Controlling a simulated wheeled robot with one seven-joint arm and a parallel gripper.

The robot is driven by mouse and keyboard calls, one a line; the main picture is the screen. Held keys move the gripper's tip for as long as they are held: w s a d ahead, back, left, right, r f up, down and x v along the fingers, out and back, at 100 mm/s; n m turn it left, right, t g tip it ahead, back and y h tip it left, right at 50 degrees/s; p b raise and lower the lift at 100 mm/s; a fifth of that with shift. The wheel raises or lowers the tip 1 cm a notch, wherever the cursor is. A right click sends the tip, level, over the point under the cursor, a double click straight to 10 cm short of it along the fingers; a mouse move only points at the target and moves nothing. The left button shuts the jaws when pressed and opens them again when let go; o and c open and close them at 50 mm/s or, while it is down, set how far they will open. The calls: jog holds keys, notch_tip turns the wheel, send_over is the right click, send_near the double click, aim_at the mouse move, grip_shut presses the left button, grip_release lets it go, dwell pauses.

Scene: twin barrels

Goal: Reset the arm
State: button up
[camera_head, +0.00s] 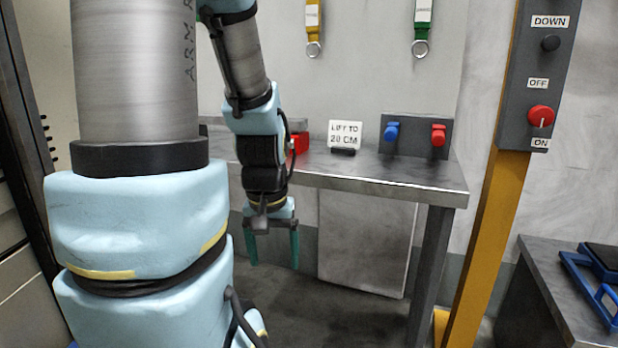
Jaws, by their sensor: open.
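My arm fills the left of the head view, with pale blue joints and a grey metal link. My gripper (272,262) hangs below the wrist and points down. Its two green fingers are apart, with nothing between them. It is in front of the metal table (410,182), lower in the picture than the table's top. A red object (300,142) on the table is partly hidden behind my arm.
A "LIFT TO 20 CM" sign (345,133) and a panel with blue (391,132) and red (438,135) knobs stand on the table. A yellow post (484,240) carries a control box (541,70). A blue frame (597,280) rests on a bench at right.

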notch_tip(320, 180, up, 18)
jog(key=p, duration=1.6)
jog(key=shift+p, duration=0.3)
jog(key=shift+f, duration=0.1)
